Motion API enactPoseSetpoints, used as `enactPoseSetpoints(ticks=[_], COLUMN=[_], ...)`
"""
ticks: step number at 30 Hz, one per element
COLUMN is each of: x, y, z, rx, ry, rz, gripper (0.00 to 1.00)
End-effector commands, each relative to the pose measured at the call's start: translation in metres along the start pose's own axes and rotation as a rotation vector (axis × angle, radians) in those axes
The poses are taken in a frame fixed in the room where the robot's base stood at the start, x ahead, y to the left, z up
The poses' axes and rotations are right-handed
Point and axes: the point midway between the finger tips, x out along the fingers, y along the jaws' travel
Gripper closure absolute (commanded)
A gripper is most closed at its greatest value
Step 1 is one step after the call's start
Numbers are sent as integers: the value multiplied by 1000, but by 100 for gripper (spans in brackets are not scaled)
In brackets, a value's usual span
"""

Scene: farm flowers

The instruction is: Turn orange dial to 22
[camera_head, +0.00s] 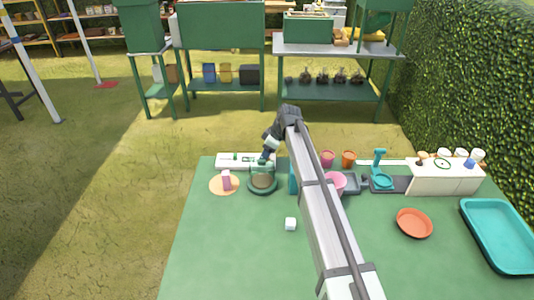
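A flat pale orange disc (217,187) lies near the back left corner of the green table, with an upright pink block (226,180) on it. It may be the orange dial, but no numbers or marks can be read at this size. My gripper (265,160) is at the table's back edge, to the right of the disc and apart from it. It hangs over or just behind a dark green round dish (262,190) with a brown middle. The fingers are too small and dark to tell open from shut.
The green table (240,260) is clear at front left, apart from a small white cube (290,224). An orange-red plate (414,223) and teal tray (500,238) lie right. A white panel (235,160), pots and a teal scale-like stand (380,172) line the back.

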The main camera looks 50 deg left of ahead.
Motion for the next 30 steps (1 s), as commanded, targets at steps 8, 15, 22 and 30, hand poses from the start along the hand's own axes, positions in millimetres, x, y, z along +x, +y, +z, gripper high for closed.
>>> enactPoseSetpoints(ticks=[8,15,22,30], x=[1,1,1,1], y=[0,0,0,-1], z=[0,0,0,0], rx=[0,0,0,34], ry=[0,0,0,0], rz=[0,0,0,15], gripper=[40,62,84,94])
